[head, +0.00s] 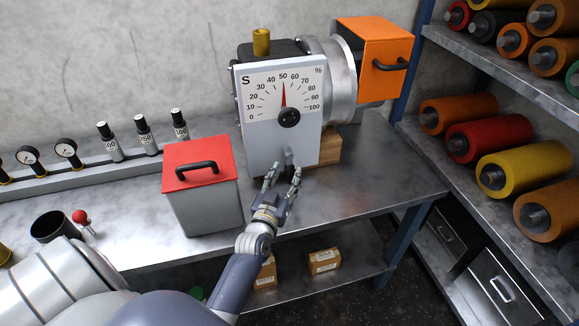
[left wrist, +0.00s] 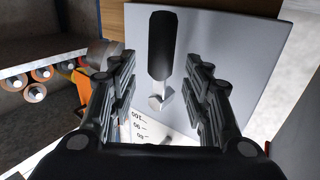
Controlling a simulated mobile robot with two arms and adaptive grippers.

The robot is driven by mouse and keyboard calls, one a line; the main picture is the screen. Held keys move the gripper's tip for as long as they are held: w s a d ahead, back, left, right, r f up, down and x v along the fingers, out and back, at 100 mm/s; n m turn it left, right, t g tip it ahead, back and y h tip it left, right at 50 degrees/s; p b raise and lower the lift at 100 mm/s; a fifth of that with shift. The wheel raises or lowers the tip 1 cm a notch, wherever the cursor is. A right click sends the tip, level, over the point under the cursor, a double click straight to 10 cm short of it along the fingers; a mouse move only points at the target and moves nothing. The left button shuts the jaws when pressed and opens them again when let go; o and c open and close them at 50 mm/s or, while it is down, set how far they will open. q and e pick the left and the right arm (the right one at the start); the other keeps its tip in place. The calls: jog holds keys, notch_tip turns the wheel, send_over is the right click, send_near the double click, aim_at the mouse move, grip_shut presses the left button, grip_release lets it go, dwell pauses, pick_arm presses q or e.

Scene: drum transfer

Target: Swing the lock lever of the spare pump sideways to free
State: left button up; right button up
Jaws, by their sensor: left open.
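The spare pump stands on the metal bench with a pale front plate (head: 262,141) that bears a dial marked S and %, its red needle near 50. The lock lever (head: 288,157) is a small dark handle low on this plate. In the left wrist view the lever (left wrist: 161,48) has a black grip and a metal pivot, and points up in the picture. My left gripper (head: 283,172) is open in front of the lower plate. In the left wrist view its fingers (left wrist: 160,85) stand on both sides of the lever, with gaps on each side. My right gripper is not in view.
A grey box with a red lid (head: 200,165) and black handle stands close left of my left gripper. A wooden block (head: 329,148) lies under the pump. An orange box (head: 378,55) is at the pump's right end. Racks of coloured rolls (head: 525,167) stand right.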

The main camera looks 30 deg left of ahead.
aim_at(288, 171)
pick_arm(q)
jog(key=shift+x, duration=2)
jog(key=shift+c, duration=0.6)
grip_shut()
